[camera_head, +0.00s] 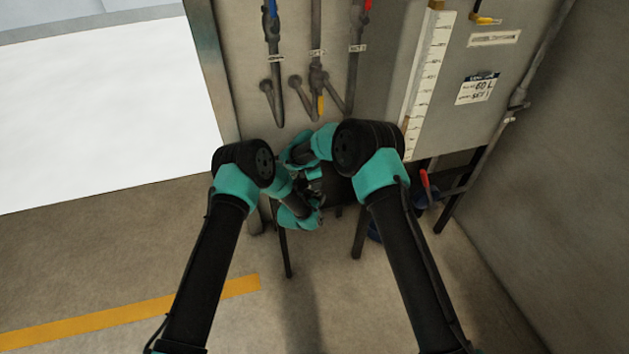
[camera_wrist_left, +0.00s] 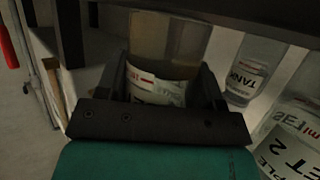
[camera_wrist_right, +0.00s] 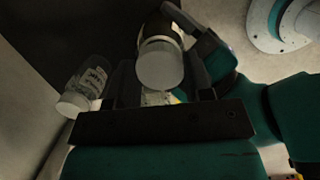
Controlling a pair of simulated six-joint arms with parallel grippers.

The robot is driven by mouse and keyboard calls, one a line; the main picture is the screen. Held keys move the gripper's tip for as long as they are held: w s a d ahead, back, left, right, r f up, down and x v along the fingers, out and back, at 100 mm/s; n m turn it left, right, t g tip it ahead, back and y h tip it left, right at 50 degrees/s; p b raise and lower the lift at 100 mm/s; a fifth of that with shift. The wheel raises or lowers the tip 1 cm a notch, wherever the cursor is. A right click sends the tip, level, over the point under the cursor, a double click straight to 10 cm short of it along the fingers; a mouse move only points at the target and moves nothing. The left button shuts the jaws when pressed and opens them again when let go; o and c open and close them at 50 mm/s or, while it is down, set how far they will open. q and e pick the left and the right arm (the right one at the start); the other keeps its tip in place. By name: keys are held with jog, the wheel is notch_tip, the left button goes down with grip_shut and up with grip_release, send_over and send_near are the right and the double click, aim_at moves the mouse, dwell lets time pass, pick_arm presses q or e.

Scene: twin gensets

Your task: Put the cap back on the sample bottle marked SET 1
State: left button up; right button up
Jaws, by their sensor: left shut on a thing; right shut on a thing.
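In the left wrist view my left gripper (camera_wrist_left: 165,78) is shut around a clear bottle (camera_wrist_left: 168,45) with amber liquid and a white label; the set number on it cannot be read. In the right wrist view my right gripper (camera_wrist_right: 162,82) is shut on a white cap (camera_wrist_right: 160,66). The cap lines up with the end of the held bottle (camera_wrist_right: 160,28), which shows just behind it. I cannot tell whether the cap is seated on the bottle or only close to it. In the head view both grippers meet low in front of the panel, largely hidden by my arms.
Other bottles stand near: one labelled TANK (camera_wrist_left: 250,72) and one marked SET 2 (camera_wrist_left: 290,135). A white-capped bottle (camera_wrist_right: 85,88) is left of my right gripper. Pipes with valves (camera_head: 316,75) and a tank with a scale (camera_head: 428,75) are behind. Open floor lies in front.

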jog(key=shift+s+d+f, duration=0.1)
jog(key=shift+s+f, duration=0.05)
jog(key=shift+f, duration=0.8)
dwell(0.7)
jog(key=shift+r, duration=0.25)
jog(key=shift+s+a+r, duration=0.2)
jog(key=shift+s+r, duration=0.05)
jog(key=shift+r, duration=0.05)
dwell(1.3)
jog(key=shift+w+d+f, duration=0.15)
jog(key=shift+d+f, duration=0.1)
jog(key=shift+f, duration=0.35)
dwell(1.0)
jog(key=o, duration=0.6)
jog(key=shift+o, duration=0.2)
jog(key=shift+a+r, duration=0.2)
jog(key=shift+r, duration=0.95)
jog(key=shift+a+r, duration=0.2)
jog(key=shift+r, duration=0.9)
jog(key=shift+r, duration=0.1)
jog(key=c, duration=0.7)
